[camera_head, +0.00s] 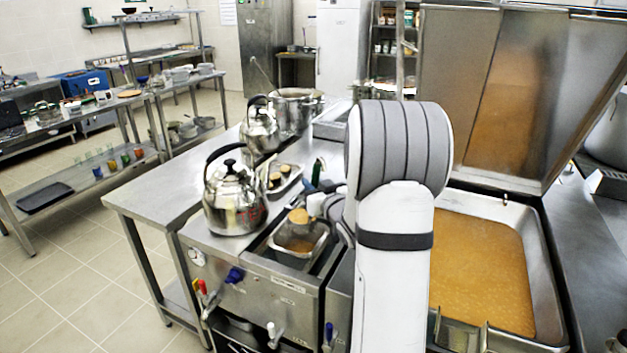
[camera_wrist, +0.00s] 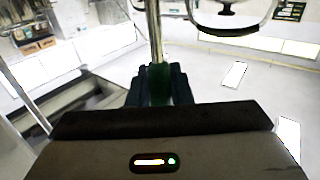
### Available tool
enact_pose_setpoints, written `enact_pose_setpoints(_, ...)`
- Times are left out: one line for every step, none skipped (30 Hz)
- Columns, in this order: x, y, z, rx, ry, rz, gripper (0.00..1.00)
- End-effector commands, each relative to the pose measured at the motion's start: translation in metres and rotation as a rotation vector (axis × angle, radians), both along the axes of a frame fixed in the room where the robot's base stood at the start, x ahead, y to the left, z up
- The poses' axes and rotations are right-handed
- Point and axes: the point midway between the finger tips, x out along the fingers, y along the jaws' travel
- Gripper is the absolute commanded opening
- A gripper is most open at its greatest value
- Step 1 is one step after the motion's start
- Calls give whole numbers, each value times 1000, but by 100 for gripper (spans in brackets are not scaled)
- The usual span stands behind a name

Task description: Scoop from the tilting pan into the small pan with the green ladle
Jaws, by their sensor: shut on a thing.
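My gripper (camera_wrist: 159,88) is shut on the green handle of the ladle (camera_wrist: 159,75), whose metal shaft runs upward in the wrist view. In the head view the ladle's green handle (camera_head: 318,169) shows beside my arm, which hides most of the gripper. A round tan shape (camera_head: 298,215), seemingly the ladle's filled bowl, is at the far rim of the small pan; whether it touches is unclear. The small pan (camera_head: 324,243) sits in the counter with some brown liquid inside. The tilting pan (camera_head: 550,300) at right holds a broad pool of orange-brown soup (camera_head: 485,265), its lid raised.
A steel kettle (camera_head: 235,200) stands left of the small pan, with a second kettle (camera_head: 260,127) and a large pot (camera_head: 296,108) behind. A tray (camera_head: 285,180) with small items lies near the ladle. Taps line the counter's front.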

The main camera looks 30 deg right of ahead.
Motion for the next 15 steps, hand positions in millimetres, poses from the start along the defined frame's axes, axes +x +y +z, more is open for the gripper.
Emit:
enact_pose_setpoints(0, 0, -3, 0, -2, 0, 0)
enact_pose_setpoints(0, 0, -5, 0, -2, 0, 0)
enact_pose_setpoints(0, 1, -6, -5, -3, 0, 0)
enact_pose_setpoints(0, 3, -5, -18, -4, 1, 0)
enact_pose_setpoints(0, 5, -5, -31, -4, 1, 0)
enact_pose_setpoints(0, 8, -5, -47, -4, 1, 0)
enact_pose_setpoints(0, 10, -5, -60, -5, 1, 0)
enact_pose_setpoints(1, 12, -5, -72, -5, 2, 0)
enact_pose_setpoints(0, 14, -5, -88, -5, 2, 0)
enact_pose_setpoints(0, 16, -5, -99, -5, 1, 0)
enact_pose_setpoints(0, 18, -5, -113, -4, 1, 0)
enact_pose_setpoints(0, 22, -5, -137, -4, 1, 0)
enact_pose_setpoints(0, 25, -6, -154, -2, 2, 0)
enact_pose_setpoints(0, 27, -6, -172, -2, 2, 0)
enact_pose_setpoints(0, 31, -6, -194, -2, 2, 0)
